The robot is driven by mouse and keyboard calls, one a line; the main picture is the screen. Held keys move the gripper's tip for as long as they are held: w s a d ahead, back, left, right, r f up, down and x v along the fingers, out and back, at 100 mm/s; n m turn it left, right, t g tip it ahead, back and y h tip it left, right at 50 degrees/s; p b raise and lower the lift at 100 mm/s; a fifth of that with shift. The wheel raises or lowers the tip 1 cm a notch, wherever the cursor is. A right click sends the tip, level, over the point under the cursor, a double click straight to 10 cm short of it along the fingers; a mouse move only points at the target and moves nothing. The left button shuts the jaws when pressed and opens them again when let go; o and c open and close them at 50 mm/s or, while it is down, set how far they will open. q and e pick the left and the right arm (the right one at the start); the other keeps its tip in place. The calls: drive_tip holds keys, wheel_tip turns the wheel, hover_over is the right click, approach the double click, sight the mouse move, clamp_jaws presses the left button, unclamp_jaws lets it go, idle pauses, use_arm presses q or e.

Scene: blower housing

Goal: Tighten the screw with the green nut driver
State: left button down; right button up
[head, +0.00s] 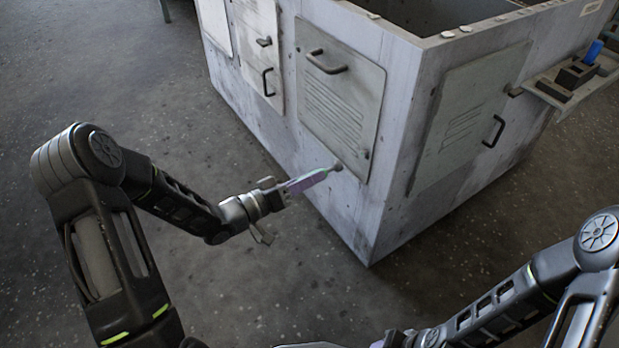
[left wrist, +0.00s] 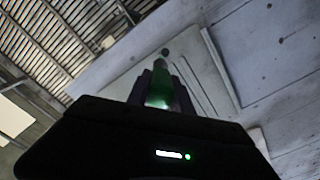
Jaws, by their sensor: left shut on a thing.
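The green nut driver shows green between my gripper's fingers in the left wrist view (left wrist: 159,88). In the head view the nut driver (head: 308,181) looks pale purple and green. My left gripper (head: 283,191) is shut on it, and the driver points right and slightly up at the housing. Its dark round tip (head: 337,167) is at the lower edge of a hatch panel (head: 342,105); I cannot tell whether it touches. The screw cannot be made out, perhaps hidden by the tip. My right gripper (head: 395,341) is at the bottom edge, mostly cut off.
The grey metal blower housing (head: 375,215) fills the upper right, with handled panels on both visible faces. A side shelf (head: 560,100) carries dark blocks (head: 577,74) and a blue item (head: 593,52). The speckled floor (head: 290,285) between my arms is clear.

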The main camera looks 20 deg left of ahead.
sight(332, 167)
use_arm(q)
drive_tip(key=shift+b+x, duration=0.55)
drive_tip(key=shift+x, duration=2.4)
drive_tip(key=shift+w+d, duration=0.15)
drive_tip(key=shift+w, duration=0.05)
